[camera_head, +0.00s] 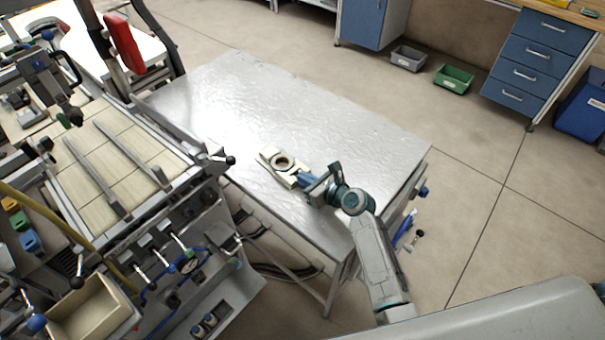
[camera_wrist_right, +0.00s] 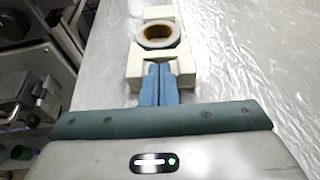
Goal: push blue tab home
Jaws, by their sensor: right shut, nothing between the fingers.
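A cream block fixture (camera_head: 266,153) lies on the metal table, with a round tape reel (camera_head: 283,161) set in it. In the right wrist view the fixture (camera_wrist_right: 134,66) shows ahead of my right gripper, and the reel (camera_wrist_right: 157,35) has a pale rim and a brown inside. My right gripper (camera_head: 299,178) has its blue fingers (camera_wrist_right: 159,70) together and empty. Their tips are at the notch in the fixture's near side; I cannot tell whether they touch anything. I cannot make out a blue tab apart from the blue fingers. My left gripper is out of view.
The metal table (camera_head: 330,115) is clear around the fixture, with its left edge close by. A machine (camera_head: 120,150) with rails and knobs stands at the left. Grey (camera_head: 407,57) and green (camera_head: 454,77) bins sit on the floor behind, near blue drawers (camera_head: 537,55).

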